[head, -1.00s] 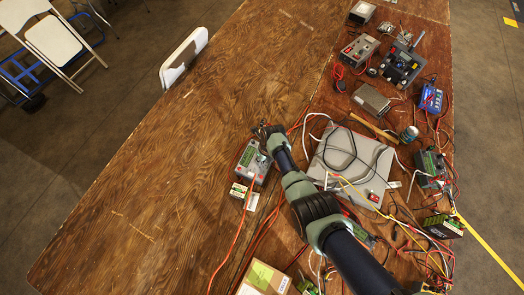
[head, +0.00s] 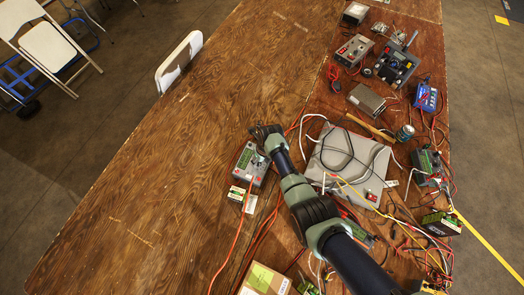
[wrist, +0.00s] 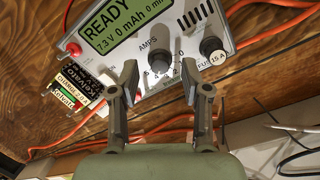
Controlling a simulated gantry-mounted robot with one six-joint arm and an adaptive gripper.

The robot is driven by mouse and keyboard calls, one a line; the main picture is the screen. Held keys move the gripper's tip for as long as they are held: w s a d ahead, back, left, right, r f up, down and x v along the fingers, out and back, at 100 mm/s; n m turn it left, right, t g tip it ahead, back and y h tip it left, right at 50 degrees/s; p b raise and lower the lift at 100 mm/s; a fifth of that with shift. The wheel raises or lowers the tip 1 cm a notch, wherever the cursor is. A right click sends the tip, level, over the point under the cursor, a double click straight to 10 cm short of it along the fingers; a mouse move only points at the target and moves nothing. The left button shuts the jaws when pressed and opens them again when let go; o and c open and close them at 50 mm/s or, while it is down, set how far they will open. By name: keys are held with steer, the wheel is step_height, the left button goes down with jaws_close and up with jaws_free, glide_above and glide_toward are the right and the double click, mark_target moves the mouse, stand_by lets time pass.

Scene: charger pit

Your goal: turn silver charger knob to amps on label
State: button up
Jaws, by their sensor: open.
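The grey charger (head: 246,172) sits on the wooden table, left of my arm's end in the head view. In the wrist view the charger (wrist: 120,58) shows a green display reading READY. My gripper (wrist: 160,76) is open, one finger on each side of the knob. I cannot tell if the fingers touch it. A battery pack (wrist: 78,88) left of the charger bears a yellow label (wrist: 72,86) starting with CHARGE; its figure is too small to be sure.
A dark fuse knob (wrist: 211,47) marked 15 A stands right of the amps knob. Orange cables (wrist: 150,132) run behind the fingers. A grey panel (head: 348,160) and several devices crowd the right side. The table (head: 150,180) is clear to the left.

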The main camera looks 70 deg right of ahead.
step_height(320, 180, up, 10)
steer(key=s, duration=0.2)
steer(key=shift+r, duration=0.25)
steer(key=shift+a, duration=0.1)
